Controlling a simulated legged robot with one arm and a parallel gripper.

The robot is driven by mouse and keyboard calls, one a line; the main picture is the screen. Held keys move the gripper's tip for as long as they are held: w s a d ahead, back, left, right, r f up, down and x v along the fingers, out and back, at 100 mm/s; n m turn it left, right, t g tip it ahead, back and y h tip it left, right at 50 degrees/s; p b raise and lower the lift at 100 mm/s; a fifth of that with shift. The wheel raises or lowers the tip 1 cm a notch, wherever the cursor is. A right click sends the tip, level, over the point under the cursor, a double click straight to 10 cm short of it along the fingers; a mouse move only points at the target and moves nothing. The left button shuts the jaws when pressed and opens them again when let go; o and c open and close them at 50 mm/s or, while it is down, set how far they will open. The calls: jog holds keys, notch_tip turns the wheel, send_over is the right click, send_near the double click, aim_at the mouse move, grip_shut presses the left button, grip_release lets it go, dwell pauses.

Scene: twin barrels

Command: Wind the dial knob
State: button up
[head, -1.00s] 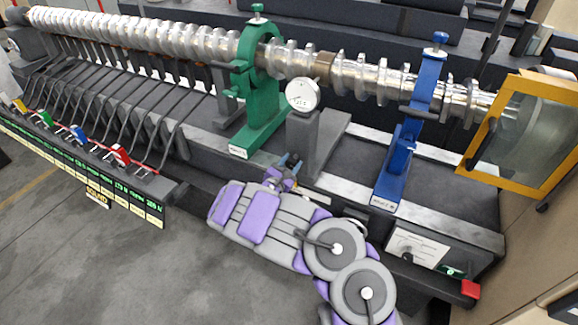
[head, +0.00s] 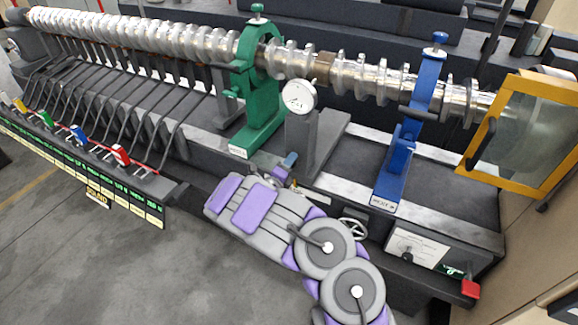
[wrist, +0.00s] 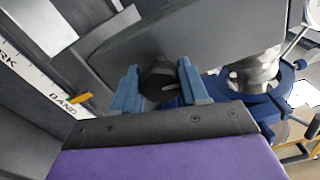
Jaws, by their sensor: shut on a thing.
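A round white dial gauge (head: 299,96) sits on top of a grey post (head: 301,140) between the green and blue stands. My gripper (head: 288,168) is low at the front of this post. In the wrist view, the two blue fingers (wrist: 160,88) stand on either side of a dark round knob (wrist: 158,78) with a slot in its face. The gripper is shut on this knob. In the head view the knob is hidden behind the gripper. The dial's needle is too small to read exactly.
A green stand (head: 262,105) and a blue stand (head: 398,150) hold the long metal shaft (head: 180,36). A small handwheel (head: 354,229) is close to my arm. A yellow-framed guard (head: 478,150) stands at right. The floor (head: 80,260) at front left is clear.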

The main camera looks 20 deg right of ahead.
jog(key=o, duration=0.6)
jog(key=shift+f+n, duration=0.15)
jog(key=shift+n, duration=0.25)
jog(key=o, duration=0.4)
jog(key=shift+a, duration=0.1)
jog(key=shift+p+v, duration=1.55)
jog(key=shift+v, duration=1.9)
